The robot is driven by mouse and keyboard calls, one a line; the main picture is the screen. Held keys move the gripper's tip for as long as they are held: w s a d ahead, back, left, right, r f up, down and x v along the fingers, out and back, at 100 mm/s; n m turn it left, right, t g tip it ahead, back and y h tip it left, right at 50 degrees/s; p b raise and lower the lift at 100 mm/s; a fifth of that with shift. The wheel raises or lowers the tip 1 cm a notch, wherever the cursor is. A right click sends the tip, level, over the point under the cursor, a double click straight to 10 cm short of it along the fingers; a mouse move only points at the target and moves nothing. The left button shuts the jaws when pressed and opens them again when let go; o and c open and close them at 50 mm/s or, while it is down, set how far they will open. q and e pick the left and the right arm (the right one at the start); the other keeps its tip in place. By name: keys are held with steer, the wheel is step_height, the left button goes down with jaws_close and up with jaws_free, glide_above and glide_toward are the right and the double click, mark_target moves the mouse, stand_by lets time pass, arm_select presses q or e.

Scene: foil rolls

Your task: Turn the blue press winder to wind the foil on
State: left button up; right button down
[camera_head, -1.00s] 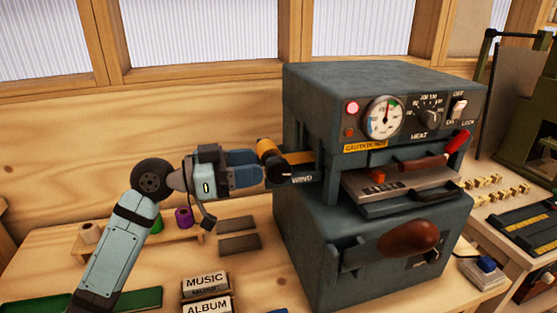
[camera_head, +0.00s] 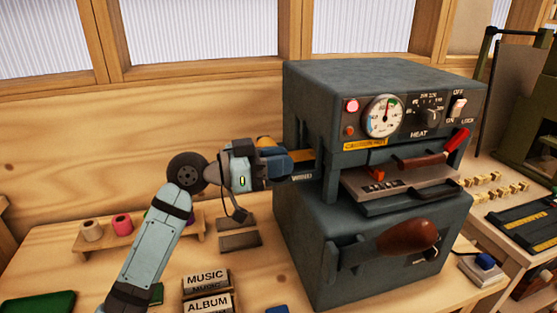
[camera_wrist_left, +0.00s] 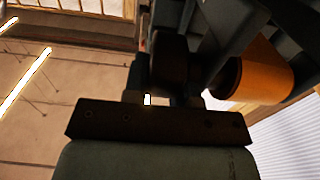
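The blue-grey press (camera_head: 345,85) stands in the middle of the bench. Its winder is at its left side, by the label bar (camera_head: 302,176), and is mostly hidden behind my left gripper (camera_head: 283,165) in the head view. In the left wrist view a dark round knob (camera_wrist_left: 169,62) lies between the two fingers of my left gripper (camera_wrist_left: 167,90). Whether the fingers press on it I cannot tell. An orange-gold foil roll (camera_wrist_left: 262,72) is to the right of the knob, and a sliver of it (camera_head: 265,142) shows behind the gripper. My right gripper is not in view.
Foil spools, including a pink one (camera_head: 122,224), stand on a wooden rack (camera_head: 90,243) at the left. Grey blocks (camera_head: 240,241) and MUSIC and ALBUM blocks (camera_head: 206,283) lie in front. A brown-handled lever (camera_head: 408,237) juts from the press front.

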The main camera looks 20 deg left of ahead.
arm_select(q)
steer(key=r+y+p, duration=0.1)
steer(key=p, duration=0.3)
steer(key=shift+w+g, duration=0.1)
steer(key=shift+g, duration=0.3)
steer(key=y+p, duration=0.1)
steer(key=p, duration=0.2)
steer(key=shift+d+g+y, duration=0.15)
steer(key=shift+g+y, duration=0.15)
steer(key=shift+g, duration=0.1)
steer(key=shift+w+d+f+g+y+p, duration=0.1)
steer(key=shift+f+g+y+p, duration=0.2)
steer(key=shift+p, duration=0.85)
steer(key=shift+f+y, duration=0.2)
steer(key=shift+y, duration=0.1)
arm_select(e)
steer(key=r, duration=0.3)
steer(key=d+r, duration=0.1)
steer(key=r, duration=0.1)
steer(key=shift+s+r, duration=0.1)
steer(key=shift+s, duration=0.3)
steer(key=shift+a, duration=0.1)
arm_select(q)
steer(key=o, duration=0.9)
